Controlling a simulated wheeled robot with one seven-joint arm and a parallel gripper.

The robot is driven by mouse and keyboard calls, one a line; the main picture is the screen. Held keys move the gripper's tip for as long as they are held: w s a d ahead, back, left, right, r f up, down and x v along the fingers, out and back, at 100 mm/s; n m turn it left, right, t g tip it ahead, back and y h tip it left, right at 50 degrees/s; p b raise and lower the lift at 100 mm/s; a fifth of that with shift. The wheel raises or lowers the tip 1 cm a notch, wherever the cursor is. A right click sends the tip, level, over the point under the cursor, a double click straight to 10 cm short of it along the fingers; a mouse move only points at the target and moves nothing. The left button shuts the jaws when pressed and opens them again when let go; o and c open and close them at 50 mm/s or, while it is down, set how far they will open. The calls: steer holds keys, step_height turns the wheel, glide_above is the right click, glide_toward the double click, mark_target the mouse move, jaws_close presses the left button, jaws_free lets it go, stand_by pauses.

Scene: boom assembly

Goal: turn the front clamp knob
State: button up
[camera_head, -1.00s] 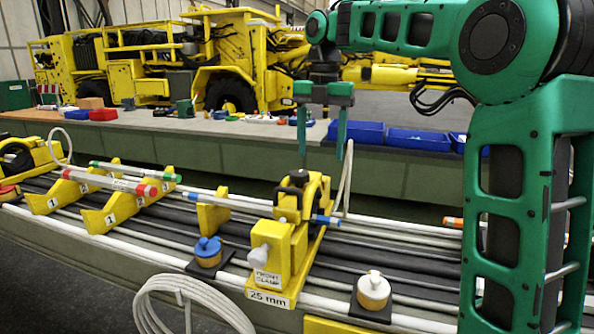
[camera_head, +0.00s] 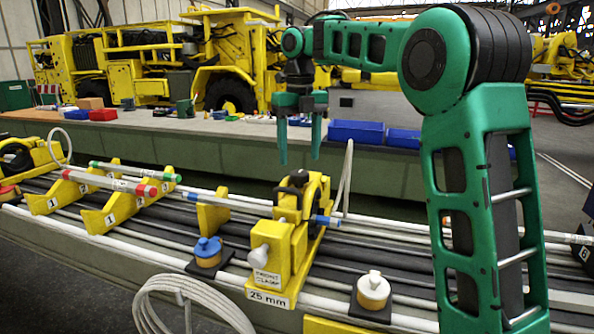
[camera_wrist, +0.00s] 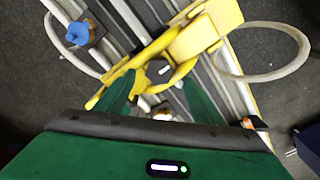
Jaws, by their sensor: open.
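The yellow front clamp (camera_head: 291,240) stands upright on the bench rails, with a "25 mm" label at its foot. A pale grey knob (camera_head: 258,256) is on its front left side, and a dark knob-like part (camera_head: 299,178) is on its top. My gripper (camera_head: 299,158) is open and empty, fingers pointing down, and appears just above the clamp's top in the head view. In the wrist view my gripper (camera_wrist: 158,82) has its fingers on either side of a yellow ring-shaped part (camera_wrist: 160,68). I cannot tell the height gap, and the grey knob is not clear there.
A blue-capped fitting (camera_head: 208,251) stands left of the clamp and a white-capped one (camera_head: 373,290) right of it. A white hose coil (camera_head: 190,290) lies in front. Yellow numbered supports (camera_head: 125,205) hold rods at left. Blue bins (camera_head: 357,131) stand on the rear bench.

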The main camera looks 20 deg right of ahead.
mark_target(299, 172)
steer(key=shift+f, duration=2.45)
steer(key=shift+c, duration=0.3)
steer(key=c, duration=1)
